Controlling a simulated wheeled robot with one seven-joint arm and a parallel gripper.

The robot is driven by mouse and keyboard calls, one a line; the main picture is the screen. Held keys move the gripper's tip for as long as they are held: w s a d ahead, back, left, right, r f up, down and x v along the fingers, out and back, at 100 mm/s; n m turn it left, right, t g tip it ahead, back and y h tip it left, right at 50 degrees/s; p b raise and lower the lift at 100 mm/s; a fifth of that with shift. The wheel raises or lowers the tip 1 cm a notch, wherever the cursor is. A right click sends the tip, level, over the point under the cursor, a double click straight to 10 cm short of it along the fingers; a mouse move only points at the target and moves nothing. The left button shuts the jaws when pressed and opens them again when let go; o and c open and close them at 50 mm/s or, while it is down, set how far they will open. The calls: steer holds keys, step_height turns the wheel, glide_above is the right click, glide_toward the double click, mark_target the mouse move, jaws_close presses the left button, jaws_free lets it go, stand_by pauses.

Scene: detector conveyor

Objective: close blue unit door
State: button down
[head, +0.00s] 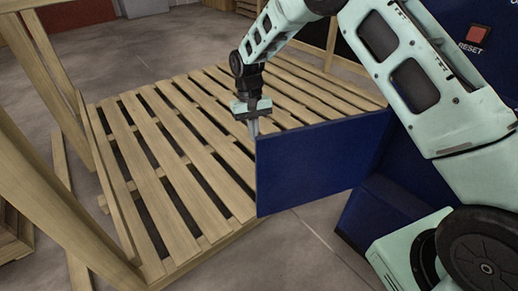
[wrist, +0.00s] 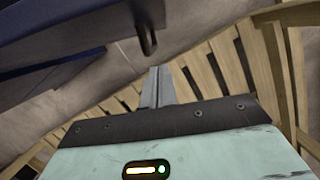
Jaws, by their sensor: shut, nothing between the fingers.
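The blue unit door (head: 318,165) stands swung out from the blue unit (head: 374,212) at the right in the head view, its free edge toward the wooden slats. My gripper (head: 254,128) is shut and empty, pointing down beside the top of the door's free edge, on the far side. I cannot tell whether it touches the door. In the wrist view my gripper (wrist: 158,78) shows shut, with the dark blue door (wrist: 65,50) at the upper left and a dark handle-like part (wrist: 148,32) just beyond the fingertips.
A large slatted wooden pallet (head: 180,150) lies behind and left of the door, with wooden posts (head: 50,160) at the left. A red reset button (head: 476,34) is on the unit at the upper right. Bare concrete floor (head: 290,250) shows in front of the door.

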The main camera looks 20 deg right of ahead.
steer(key=shift+s+f+p, duration=0.15)
steer(key=shift+s+f, duration=0.35)
steer(key=shift+s, duration=0.3)
steer(key=shift+s+f+p, duration=0.15)
steer(key=shift+s+f, duration=0.3)
steer(key=shift+s, duration=0.35)
steer(key=shift+s+f+p, duration=0.15)
steer(key=shift+s+f, duration=0.35)
steer(key=shift+s, duration=0.3)
steer(key=shift+s, duration=0.1)
